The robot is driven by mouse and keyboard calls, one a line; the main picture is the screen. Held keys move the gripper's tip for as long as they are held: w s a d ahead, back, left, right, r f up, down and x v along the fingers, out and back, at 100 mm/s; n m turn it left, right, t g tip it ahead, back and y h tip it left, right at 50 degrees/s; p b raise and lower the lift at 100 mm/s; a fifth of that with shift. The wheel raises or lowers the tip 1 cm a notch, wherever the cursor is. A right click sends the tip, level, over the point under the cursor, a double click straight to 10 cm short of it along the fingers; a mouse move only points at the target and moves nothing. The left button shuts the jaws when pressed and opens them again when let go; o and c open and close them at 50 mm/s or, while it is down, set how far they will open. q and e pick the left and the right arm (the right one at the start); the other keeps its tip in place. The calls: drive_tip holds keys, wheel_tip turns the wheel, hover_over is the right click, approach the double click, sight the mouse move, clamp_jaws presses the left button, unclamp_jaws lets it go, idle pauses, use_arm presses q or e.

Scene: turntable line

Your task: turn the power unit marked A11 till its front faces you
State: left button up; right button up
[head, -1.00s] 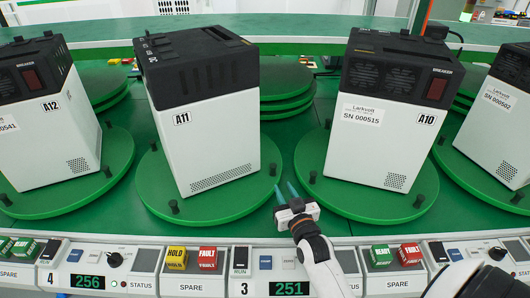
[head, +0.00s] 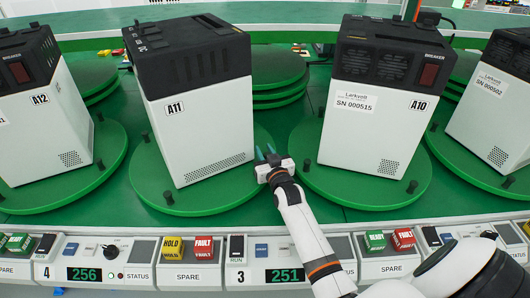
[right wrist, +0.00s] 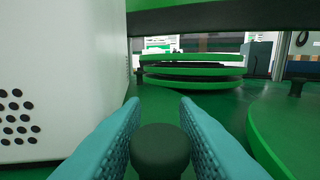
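The power unit marked A11 (head: 205,130) is a white case with a black top. It stands on a round green turntable (head: 150,180) with black pegs at its rim. The A11 label and a vent grid show on the side towards me; no breaker switch shows there. My right gripper (head: 265,154) is at the turntable's right front rim, beside the case. In the right wrist view its teal fingers (right wrist: 160,125) are apart, on either side of a black peg (right wrist: 160,148); whether they touch it I cannot tell. The case (right wrist: 60,80) is close on the left. My left gripper is out of view.
Unit A10 (head: 375,120) stands on its turntable (head: 330,180) close on the right, and A12 (head: 45,125) on the left. A control panel (head: 185,275) with buttons and displays runs along the front. Stacked green discs (head: 280,75) stand behind.

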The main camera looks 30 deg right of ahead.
sight(265, 148)
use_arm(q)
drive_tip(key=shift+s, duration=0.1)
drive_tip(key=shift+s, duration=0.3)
use_arm(e)
clamp_jaws()
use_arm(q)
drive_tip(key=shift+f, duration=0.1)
use_arm(e)
drive_tip(key=shift+w+d+r+n+y+b, duration=0.1)
drive_tip(key=shift+w+d+n+y+b, duration=0.25)
drive_tip(key=shift+y+b, duration=0.15)
drive_tip(key=shift+w+d+n+t+y+b, duration=0.35)
drive_tip(key=shift+w+d+y+b, duration=0.1)
drive_tip(key=shift+w+b, duration=0.15)
drive_tip(key=shift+w+d+y+b, duration=0.35)
drive_tip(key=shift+w+d+b, duration=0.2)
drive_tip(key=shift+w+b, duration=0.2)
drive_tip(key=shift+w+d, duration=0.25)
drive_tip(key=shift+w, duration=0.3)
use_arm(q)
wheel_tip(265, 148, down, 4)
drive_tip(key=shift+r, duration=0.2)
